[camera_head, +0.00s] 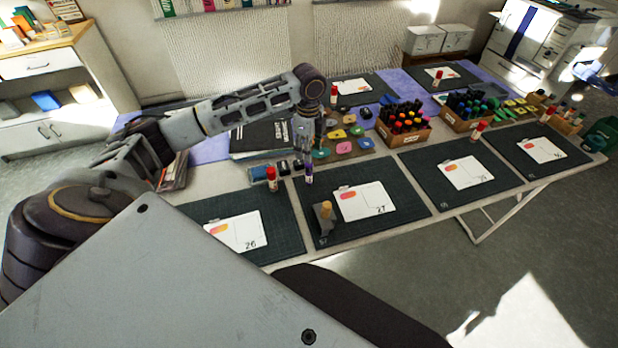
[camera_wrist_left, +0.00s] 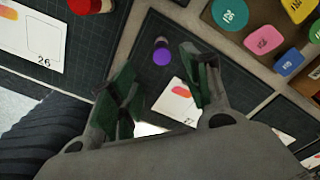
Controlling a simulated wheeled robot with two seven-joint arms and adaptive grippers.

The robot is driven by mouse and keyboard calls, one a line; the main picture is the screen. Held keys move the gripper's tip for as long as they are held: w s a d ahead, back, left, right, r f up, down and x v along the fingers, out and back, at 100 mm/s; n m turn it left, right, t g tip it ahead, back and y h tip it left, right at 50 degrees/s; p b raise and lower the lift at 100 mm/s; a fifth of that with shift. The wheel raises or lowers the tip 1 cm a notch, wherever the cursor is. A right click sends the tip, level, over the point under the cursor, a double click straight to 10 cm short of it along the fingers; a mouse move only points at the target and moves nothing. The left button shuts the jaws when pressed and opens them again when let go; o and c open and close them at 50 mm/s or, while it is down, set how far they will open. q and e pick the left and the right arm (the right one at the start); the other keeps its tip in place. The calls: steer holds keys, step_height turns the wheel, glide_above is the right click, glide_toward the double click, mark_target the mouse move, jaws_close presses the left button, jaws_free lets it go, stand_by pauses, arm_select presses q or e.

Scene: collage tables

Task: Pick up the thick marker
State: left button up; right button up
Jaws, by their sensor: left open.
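A thick marker with a purple cap (camera_head: 309,173) stands upright at the back edge of the dark mat with card 27. In the left wrist view its purple top (camera_wrist_left: 162,54) shows end-on between the finger lines, slightly beyond the tips. My left gripper (camera_head: 303,152) points down just above the marker. In the left wrist view the left gripper (camera_wrist_left: 154,78) is open, with nothing between its fingers. Whether the fingers touch the marker cannot be told. My right gripper is not in view.
A red-capped stick (camera_head: 271,178) stands just left of the marker. A wooden-handled block (camera_head: 325,218) is on the mat in front. Coloured numbered pads (camera_head: 345,147) lie behind to the right. A wooden crate of markers (camera_head: 408,138) stands farther right.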

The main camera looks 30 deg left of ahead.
mark_target(309, 174)
arm_select(q)
steer(key=shift+f, duration=3.8)
steer(key=shift+w+a+f, duration=0.1)
steer(key=shift+w+f, duration=0.05)
steer(key=shift+f, duration=2.45)
steer(key=c, duration=0.8)
